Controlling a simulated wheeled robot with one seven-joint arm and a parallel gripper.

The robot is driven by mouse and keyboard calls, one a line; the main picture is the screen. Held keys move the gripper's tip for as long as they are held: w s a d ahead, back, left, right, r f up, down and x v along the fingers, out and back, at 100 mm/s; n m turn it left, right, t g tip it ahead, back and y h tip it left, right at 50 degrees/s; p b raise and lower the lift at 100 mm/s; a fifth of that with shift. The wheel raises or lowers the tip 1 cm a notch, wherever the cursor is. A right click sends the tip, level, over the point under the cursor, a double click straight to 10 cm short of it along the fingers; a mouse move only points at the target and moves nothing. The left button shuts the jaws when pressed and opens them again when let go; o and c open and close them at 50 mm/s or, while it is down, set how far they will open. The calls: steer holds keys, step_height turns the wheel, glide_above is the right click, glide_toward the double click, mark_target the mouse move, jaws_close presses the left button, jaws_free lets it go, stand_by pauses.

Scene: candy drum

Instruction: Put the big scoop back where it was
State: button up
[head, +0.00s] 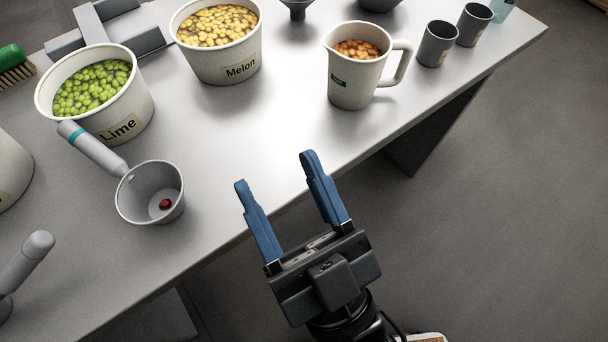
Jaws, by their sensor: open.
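A big scoop (150,192) with a round grey cup and a grey handle with a teal band lies on the table in front of the Lime tub. Its handle points up and left to the tub's base, and one small red candy lies in its cup. A second grey handle (27,262) shows at the left edge; the rest of that tool is cut off. My gripper (275,170) has two blue fingers spread apart with nothing between them. It is at the table's front edge, right of the scoop and apart from it.
The Lime tub (118,122) and Melon tub (218,68) hold candies. A white jug (352,92) with orange candies stands at right, near two dark cups (437,44). A green brush (12,60) lies at far left. The table (270,130) is bare between scoop and jug.

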steer(key=s+d+f+m+g+h, duration=0.2)
steer(key=s+d+f+g+h, duration=0.1)
steer(key=s+d, duration=0.5)
steer(key=s+d+f+m+g+h, duration=0.2)
steer(key=s+d+f+g+h, duration=0.2)
steer(key=d, duration=1)
steer(key=s+f+h, duration=0.2)
steer(key=s, duration=0.2)
steer(key=shift+s+h, duration=0.15)
steer(key=shift+h, duration=0.25)
